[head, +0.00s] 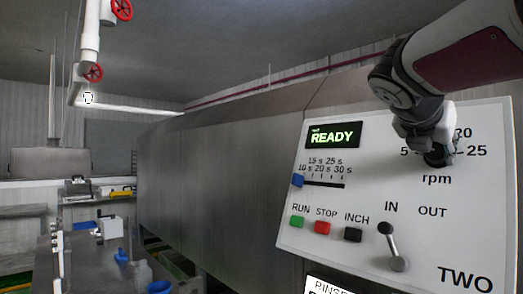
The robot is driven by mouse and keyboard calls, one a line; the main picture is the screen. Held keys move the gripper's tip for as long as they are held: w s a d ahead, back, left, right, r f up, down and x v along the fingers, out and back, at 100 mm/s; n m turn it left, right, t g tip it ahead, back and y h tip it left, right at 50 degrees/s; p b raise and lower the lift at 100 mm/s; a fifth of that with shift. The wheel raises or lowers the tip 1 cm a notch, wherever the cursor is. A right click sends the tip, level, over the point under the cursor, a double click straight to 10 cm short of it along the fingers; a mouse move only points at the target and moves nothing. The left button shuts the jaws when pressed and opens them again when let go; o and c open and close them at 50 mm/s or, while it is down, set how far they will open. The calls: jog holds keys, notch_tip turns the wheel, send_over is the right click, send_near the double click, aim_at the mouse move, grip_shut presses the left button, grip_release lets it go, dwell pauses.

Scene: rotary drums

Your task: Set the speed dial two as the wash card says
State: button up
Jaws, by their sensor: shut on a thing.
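The speed dial (436,158) is a dark knob at the upper right of the white panel marked TWO (462,235). Scale numbers show around it, among them 5 and 25, with "rpm" below. My gripper (440,152) comes down from the upper right and is shut on the dial. The gripper hides much of the dial, its pointer and part of the scale, so the setting cannot be read. A white card (330,286) with the word RINSE is cut off at the bottom edge; the rest of its text is out of view.
The panel also has a lit READY display (334,135), a blue slider (298,180) at the left of its seconds scale, green, red and black buttons, and a lever (392,248) below IN and OUT. A bench (95,260) with blue items stands at the left.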

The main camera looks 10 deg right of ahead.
jog(key=m+b, duration=0.1)
jog(key=m, duration=0.4)
jog(key=shift+f, duration=0.15)
jog(key=m+b, duration=0.3)
jog(key=m, duration=0.2)
jog(key=shift+f+m, duration=0.1)
jog(key=shift+m, duration=0.2)
jog(key=m+b, duration=0.3)
jog(key=m, duration=0.2)
jog(key=shift+s+f+t+b, duration=0.1)
jog(key=shift+f+t+b, duration=0.05)
jog(key=shift+t+b, duration=0.25)
jog(key=m+b, duration=0.3)
jog(key=m, duration=0.3)
jog(key=shift+b, duration=0.35)
jog(key=o, duration=1.2)
jog(key=shift+c, duration=0.2)
jog(key=shift+s, duration=0.1)
